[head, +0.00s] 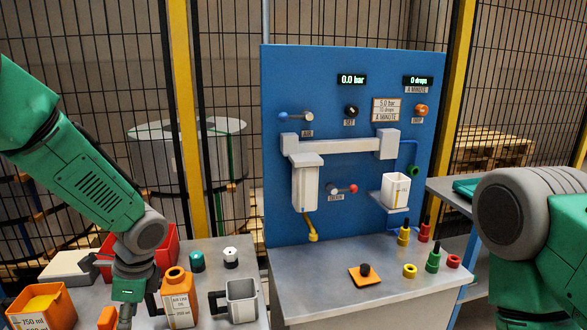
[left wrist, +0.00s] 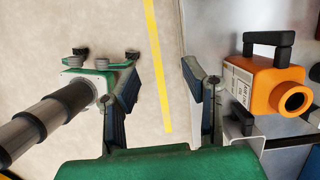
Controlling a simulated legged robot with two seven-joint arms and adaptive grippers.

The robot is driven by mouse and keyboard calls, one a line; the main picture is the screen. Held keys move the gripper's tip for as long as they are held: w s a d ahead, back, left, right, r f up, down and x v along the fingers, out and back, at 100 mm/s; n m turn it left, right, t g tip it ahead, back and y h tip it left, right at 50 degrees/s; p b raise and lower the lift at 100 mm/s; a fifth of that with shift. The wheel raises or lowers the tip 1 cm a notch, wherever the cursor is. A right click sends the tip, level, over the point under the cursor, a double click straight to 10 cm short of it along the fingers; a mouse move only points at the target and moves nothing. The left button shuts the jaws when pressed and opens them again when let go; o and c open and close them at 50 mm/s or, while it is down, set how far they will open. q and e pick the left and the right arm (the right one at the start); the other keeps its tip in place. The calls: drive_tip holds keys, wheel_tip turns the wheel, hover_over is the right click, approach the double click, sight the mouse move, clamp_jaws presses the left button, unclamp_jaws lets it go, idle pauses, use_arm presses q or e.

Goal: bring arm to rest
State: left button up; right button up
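My left arm (head: 85,185) comes in from the left in the head view and reaches down over the near table. My left gripper (head: 126,312) hangs low at the table's front, partly cut off by the picture's bottom edge. In the left wrist view its two fingers (left wrist: 160,70) stand well apart with only floor and a yellow line between them, so it is open and empty. An orange bottle (head: 180,298) stands beside it; the bottle also shows right of the fingers in the left wrist view (left wrist: 268,85). My right arm (head: 510,215) fills the right edge; its gripper is out of view.
A grey mug (head: 242,300), a red bin (head: 167,250) and an orange container (head: 42,308) crowd the left table. A blue panel (head: 285,90) with a white cup (head: 396,190) stands behind the middle bench (head: 330,295). Small coloured fittings (head: 433,260) sit on that bench.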

use_arm(q)
drive_tip(key=s+d+f+n+h+b, duration=0.2)
drive_tip(key=s+d+f+n, duration=0.15)
drive_tip(key=s+f, duration=0.5)
drive_tip(key=s+d+f+n+h+b, duration=0.2)
drive_tip(key=s+d+f+n+b, duration=0.3)
drive_tip(key=f, duration=0.7)
drive_tip(key=s+a+f+n+b, duration=0.1)
drive_tip(key=s+f+n, duration=0.1)
drive_tip(key=s+f, duration=0.2)
drive_tip(key=s+a+f+n+t+y, duration=0.1)
drive_tip(key=s+a+f+n, duration=0.1)
drive_tip(key=s, duration=0.8)
drive_tip(key=shift+s+a+f+n+t+b, duration=0.2)
drive_tip(key=shift+a+f+n+t+b, duration=0.15)
drive_tip(key=shift+f+n, duration=0.45)
use_arm(e)
wheel_tip(320, 180, down, 9)
drive_tip(key=d, duration=0.1)
drive_tip(key=shift+w+d+f, duration=0.15)
drive_tip(key=shift+w+f, duration=0.05)
drive_tip(key=shift+w, duration=0.05)
use_arm(q)
drive_tip(key=shift+a+f, duration=0.1)
drive_tip(key=shift+a, duration=0.05)
drive_tip(key=shift+w+a+f, duration=0.1)
drive_tip(key=shift+w+a, duration=0.05)
use_arm(e)
drive_tip(key=shift+a+r, duration=0.1)
drive_tip(key=shift+a, duration=0.25)
